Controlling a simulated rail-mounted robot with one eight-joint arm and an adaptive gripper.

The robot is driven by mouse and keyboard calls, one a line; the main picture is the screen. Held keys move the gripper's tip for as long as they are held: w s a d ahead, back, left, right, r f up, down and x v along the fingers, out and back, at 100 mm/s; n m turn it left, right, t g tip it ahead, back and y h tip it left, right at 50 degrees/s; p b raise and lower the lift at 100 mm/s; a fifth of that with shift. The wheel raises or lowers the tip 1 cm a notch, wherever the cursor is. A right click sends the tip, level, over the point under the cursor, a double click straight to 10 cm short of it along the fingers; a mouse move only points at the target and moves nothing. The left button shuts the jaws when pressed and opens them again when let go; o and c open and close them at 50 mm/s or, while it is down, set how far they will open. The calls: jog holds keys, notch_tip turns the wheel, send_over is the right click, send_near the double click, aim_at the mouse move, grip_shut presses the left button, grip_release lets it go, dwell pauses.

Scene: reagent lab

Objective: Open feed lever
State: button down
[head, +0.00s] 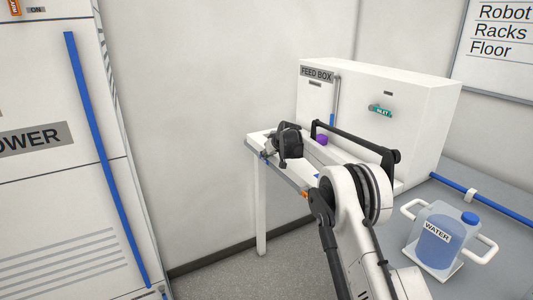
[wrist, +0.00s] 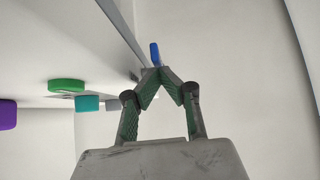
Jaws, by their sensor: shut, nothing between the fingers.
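The feed box (head: 428,100) is a white cabinet with a "FEED BOX" label at its upper left. A slim grey upright lever with a blue lower part (head: 332,118) is on its front, just right of the label. My gripper (head: 267,154) is over the left end of the white ledge in front of the box, left of and below the lever in the picture. In the wrist view my gripper's fingertips (wrist: 161,71) meet, with nothing held. A small blue piece (wrist: 154,50) shows just beyond them; I cannot tell whether it is the lever's handle.
A teal inlet fitting (head: 380,111) is on the box front. A purple knob (head: 321,140) is behind my arm. Green (wrist: 66,86) and teal (wrist: 88,103) pieces show left of my fingers. A water jug (head: 437,237) stands on the grey counter at right.

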jog(key=shift+s+d+f+b, duration=0.1)
jog(key=shift+s+f+b, duration=0.05)
jog(key=shift+f+b, duration=0.45)
jog(key=shift+s+d+f+b, duration=0.1)
jog(key=shift+s+f+b, duration=0.05)
jog(key=shift+f+b, duration=0.4)
jog(key=shift+r, duration=0.2)
jog(key=v, duration=1.3)
jog(key=shift+s+d+f+p, duration=0.25)
jog(key=shift+s+f+p, duration=0.05)
jog(key=shift+f+p, duration=0.15)
jog(key=shift+r, duration=0.1)
